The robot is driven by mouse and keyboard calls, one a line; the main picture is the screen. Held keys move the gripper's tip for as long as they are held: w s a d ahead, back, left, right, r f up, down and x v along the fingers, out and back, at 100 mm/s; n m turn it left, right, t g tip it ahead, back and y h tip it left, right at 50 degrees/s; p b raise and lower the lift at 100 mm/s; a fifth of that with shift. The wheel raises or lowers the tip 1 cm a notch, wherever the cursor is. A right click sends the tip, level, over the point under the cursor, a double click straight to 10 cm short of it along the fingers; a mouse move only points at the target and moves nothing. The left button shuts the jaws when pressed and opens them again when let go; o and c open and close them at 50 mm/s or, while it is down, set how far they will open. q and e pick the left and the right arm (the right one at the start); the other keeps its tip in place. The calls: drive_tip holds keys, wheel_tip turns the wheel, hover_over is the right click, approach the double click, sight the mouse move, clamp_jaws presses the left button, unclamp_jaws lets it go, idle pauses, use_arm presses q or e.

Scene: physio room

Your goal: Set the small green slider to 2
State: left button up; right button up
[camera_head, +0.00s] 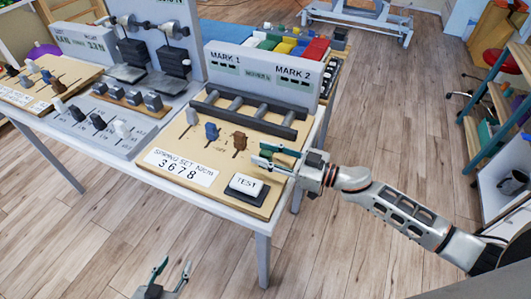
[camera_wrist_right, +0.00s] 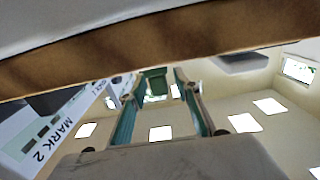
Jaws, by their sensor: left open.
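The green slider shows in the right wrist view as a small green block (camera_wrist_right: 153,82) between the two fingers of my right gripper (camera_wrist_right: 155,92). Gaps show on both sides of it, so the fingers look open around it. In the head view my right gripper (camera_head: 266,157) is low over the right part of the wooden slider board (camera_head: 190,135), and its fingers mostly hide the green slider. I cannot read the slider's number. My left gripper (camera_head: 170,272) is open and empty at the bottom of the head view, away from the table.
A label reading 3 6 7 8 (camera_head: 181,167) lies at the front left. A dark roller frame (camera_head: 250,112) lies behind.

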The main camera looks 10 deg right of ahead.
sight(276, 136)
clamp_jaws()
drive_tip(key=w+d, duration=0.1)
drive_tip(key=w, duration=0.1)
drive_tip(key=w+d, duration=0.2)
drive_tip(key=w, duration=0.1)
drive_tip(key=shift+w+d+f, duration=0.1)
drive_tip(key=shift+w+d, duration=0.25)
drive_tip(key=shift+d, duration=0.05)
drive_tip(key=shift+w+d, duration=0.2)
drive_tip(key=shift+d, duration=0.05)
unclamp_jaws()
drive_tip(key=shift+w, duration=0.1)
drive_tip(key=v, duration=1.2)
